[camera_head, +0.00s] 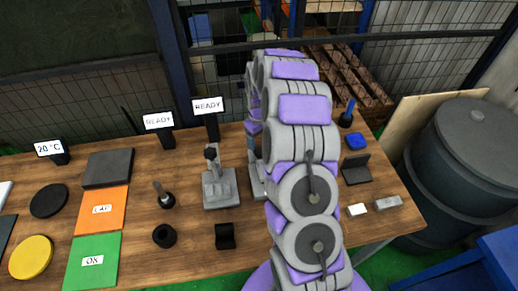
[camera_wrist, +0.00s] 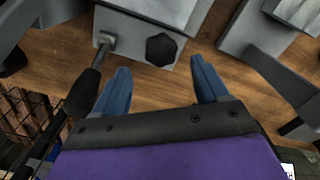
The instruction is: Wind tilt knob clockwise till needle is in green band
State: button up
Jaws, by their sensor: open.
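In the wrist view, a black hexagonal knob (camera_wrist: 161,49) sits on a grey metal block (camera_wrist: 135,27). It may be the tilt knob; no label shows. My gripper (camera_wrist: 160,67) has two blue fingers spread apart, with nothing between them. The knob appears just beyond the fingertips, roughly centred in the gap. I cannot tell the height between them. No needle or green band can be made out in either view. In the head view, my arm covers the middle of the bench, and my gripper cannot be made out there.
A lever with a black handle (camera_wrist: 83,92) lies close left of my fingers. A grey fixture (camera_head: 219,188) stands on the wooden bench (camera_head: 205,245) left of my arm. Two READY signs (camera_head: 206,106) stand behind. A dark barrel (camera_head: 465,160) is at right.

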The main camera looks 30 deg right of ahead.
aim_at(259, 150)
notch_tip(259, 150, down, 5)
jog(key=shift+f+b, duration=0.15)
jog(key=shift+b, duration=0.2)
jog(key=shift+c, duration=0.3)
jog(key=c, duration=1)
jog(key=m+p, duration=0.2)
jog(key=shift+m, duration=0.3)
jog(key=shift+m+p, duration=0.5)
jog(key=shift+m, duration=0.6)
jog(key=o, duration=1.1)
jog(key=shift+c, duration=0.2)
